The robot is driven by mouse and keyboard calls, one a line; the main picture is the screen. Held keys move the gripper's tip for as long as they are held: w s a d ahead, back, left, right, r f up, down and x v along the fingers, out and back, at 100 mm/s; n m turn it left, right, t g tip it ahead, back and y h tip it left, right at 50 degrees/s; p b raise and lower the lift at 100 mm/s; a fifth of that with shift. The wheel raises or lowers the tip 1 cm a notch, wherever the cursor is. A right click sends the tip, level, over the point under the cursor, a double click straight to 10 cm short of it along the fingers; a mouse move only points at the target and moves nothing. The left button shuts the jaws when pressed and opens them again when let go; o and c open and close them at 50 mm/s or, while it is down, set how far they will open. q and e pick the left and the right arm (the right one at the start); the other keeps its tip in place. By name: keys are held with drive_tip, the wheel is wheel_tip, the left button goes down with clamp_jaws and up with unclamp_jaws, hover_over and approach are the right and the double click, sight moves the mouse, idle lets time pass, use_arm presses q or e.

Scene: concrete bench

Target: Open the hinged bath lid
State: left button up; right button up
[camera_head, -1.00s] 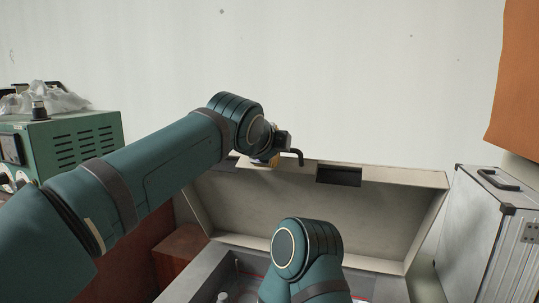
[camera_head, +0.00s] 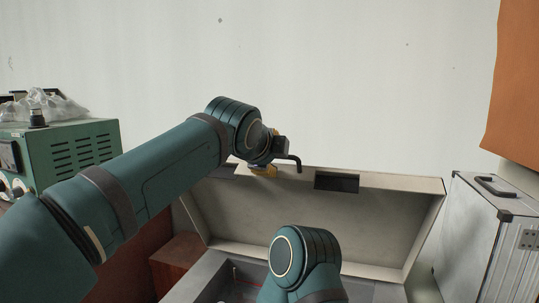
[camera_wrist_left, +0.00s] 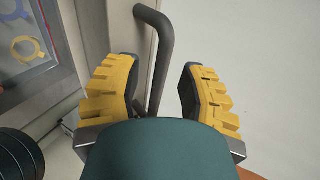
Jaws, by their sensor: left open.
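The bath lid (camera_head: 320,222) stands raised and tilted back in the head view, its pale hollow inside facing me. A dark rectangular part (camera_head: 337,182) sits at its upper edge. A dark bent bar handle (camera_head: 296,160) shows at that edge; it also shows in the left wrist view (camera_wrist_left: 166,50). My left gripper (camera_head: 264,170) is at the lid's upper left edge. In the left wrist view my left gripper (camera_wrist_left: 160,88) is open, its yellow fingers on either side of the bar. Contact cannot be told. My right arm covers part of the bath (camera_head: 205,280); its gripper is hidden.
A green instrument box (camera_head: 75,150) stands at left with a clear bag (camera_head: 55,105). A reddish-brown block (camera_head: 178,258) is beside the bath. A silver case (camera_head: 475,235) stands close at right. An orange panel (camera_head: 512,90) hangs at upper right. The wall is behind the lid.

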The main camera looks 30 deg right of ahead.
use_arm(q)
drive_tip(key=v, duration=1.2)
drive_tip(key=shift+a, duration=0.15)
drive_tip(key=shift+s, duration=0.1)
